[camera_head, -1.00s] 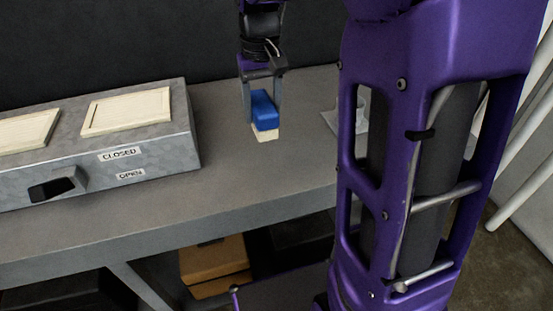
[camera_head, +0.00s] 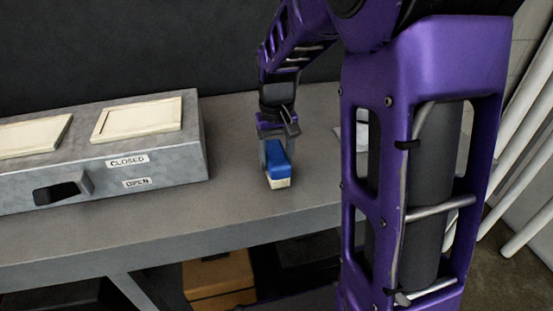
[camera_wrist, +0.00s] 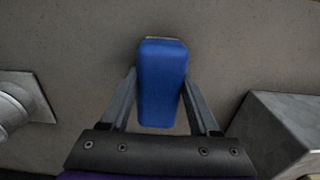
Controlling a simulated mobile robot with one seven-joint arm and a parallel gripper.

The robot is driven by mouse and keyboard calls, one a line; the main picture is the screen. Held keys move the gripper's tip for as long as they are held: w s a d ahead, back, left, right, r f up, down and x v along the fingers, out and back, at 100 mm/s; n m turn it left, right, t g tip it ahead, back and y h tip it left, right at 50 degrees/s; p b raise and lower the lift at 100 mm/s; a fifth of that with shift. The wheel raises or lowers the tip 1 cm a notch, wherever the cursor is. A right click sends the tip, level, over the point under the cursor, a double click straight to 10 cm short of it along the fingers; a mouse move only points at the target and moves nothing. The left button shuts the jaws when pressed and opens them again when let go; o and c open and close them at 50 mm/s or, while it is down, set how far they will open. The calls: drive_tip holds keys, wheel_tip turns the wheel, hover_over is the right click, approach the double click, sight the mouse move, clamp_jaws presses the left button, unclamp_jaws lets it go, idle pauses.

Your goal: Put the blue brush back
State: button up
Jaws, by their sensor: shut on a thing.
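The blue brush (camera_head: 278,161) has a blue back and a cream bristle side facing down. My gripper (camera_head: 276,156) is shut on it, above the grey bench near its front edge in the head view. I cannot tell whether the bristles touch the bench top. In the wrist view the brush (camera_wrist: 162,80) lies between the two fingers (camera_wrist: 158,95), its blue top facing the camera. The bristles are mostly hidden there.
A grey metal box (camera_head: 180,150) with cream framed panels and CLOSED and OPEN labels stands left on the bench (camera_head: 230,225). A pale object (camera_head: 362,135) is partly hidden behind my arm. An orange-brown box (camera_head: 217,280) sits below. The bench between is clear.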

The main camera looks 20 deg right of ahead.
sight(276, 155)
drive_tip(key=shift+f, duration=0.15)
drive_tip(key=o, duration=1.4)
drive_tip(key=shift+o, duration=0.2)
wheel_tip(276, 155, up, 12)
drive_tip(key=p, duration=0.2)
drive_tip(key=shift+r, duration=0.25)
